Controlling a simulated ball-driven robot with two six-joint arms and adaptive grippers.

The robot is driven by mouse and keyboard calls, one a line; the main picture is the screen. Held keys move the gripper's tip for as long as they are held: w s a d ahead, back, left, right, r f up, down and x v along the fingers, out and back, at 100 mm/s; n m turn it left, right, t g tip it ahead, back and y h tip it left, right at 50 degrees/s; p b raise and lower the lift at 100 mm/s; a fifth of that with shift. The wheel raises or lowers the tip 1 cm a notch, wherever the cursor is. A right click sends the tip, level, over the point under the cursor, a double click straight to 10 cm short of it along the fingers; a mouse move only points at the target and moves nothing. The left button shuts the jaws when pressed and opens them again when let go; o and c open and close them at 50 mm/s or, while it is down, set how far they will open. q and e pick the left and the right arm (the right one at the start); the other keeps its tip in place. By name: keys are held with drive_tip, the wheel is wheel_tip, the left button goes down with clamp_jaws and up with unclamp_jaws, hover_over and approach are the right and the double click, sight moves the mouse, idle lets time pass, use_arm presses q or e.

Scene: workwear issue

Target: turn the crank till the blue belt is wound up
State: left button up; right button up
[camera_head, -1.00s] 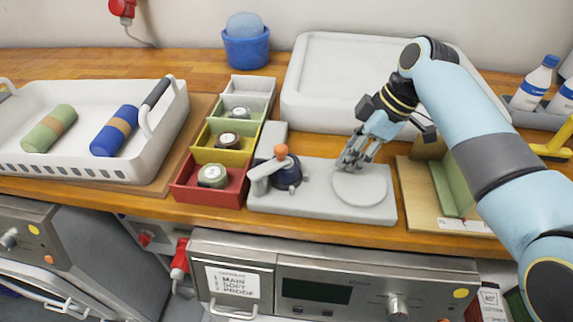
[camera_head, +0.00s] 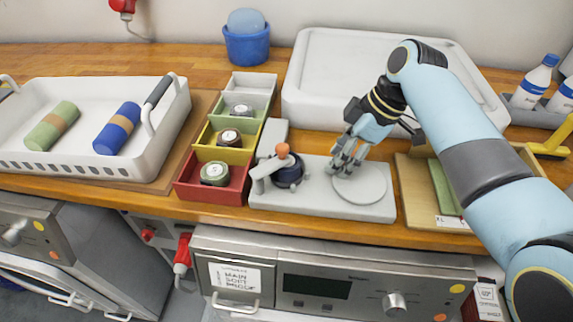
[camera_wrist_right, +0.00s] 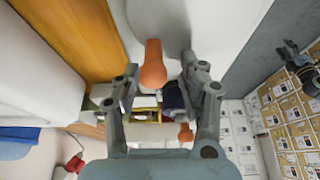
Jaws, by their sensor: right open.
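The winder is a grey base (camera_head: 322,203) at the counter's front, with a dark blue belt roll (camera_head: 289,172) at its left. A grey arm with an orange knob (camera_head: 282,150) stands beside the roll. A round grey disc (camera_head: 362,186) is on the base's right. My right gripper (camera_head: 345,167) is at the disc's left rear edge, pointing down. In the right wrist view, an orange handle (camera_wrist_right: 153,65) shows between the open, spread fingers (camera_wrist_right: 160,78); I cannot tell whether they touch it. The gripper hides this handle in the head view. My left gripper is out of view.
Red, yellow and green bins (camera_head: 205,191) with rolled belts stand left of the winder. A white basket (camera_head: 60,90) with a green and a blue roll is farther left. A large white tray (camera_head: 330,45) is behind. A wooden stand (camera_head: 413,190) is close on the right.

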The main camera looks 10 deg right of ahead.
wheel_tip(320, 180, up, 6)
drive_tip(key=p, duration=0.6)
drive_tip(key=shift+f, duration=0.1)
wheel_tip(320, 180, up, 2)
drive_tip(key=shift+r+p, duration=0.1)
drive_tip(key=shift+p, duration=0.4)
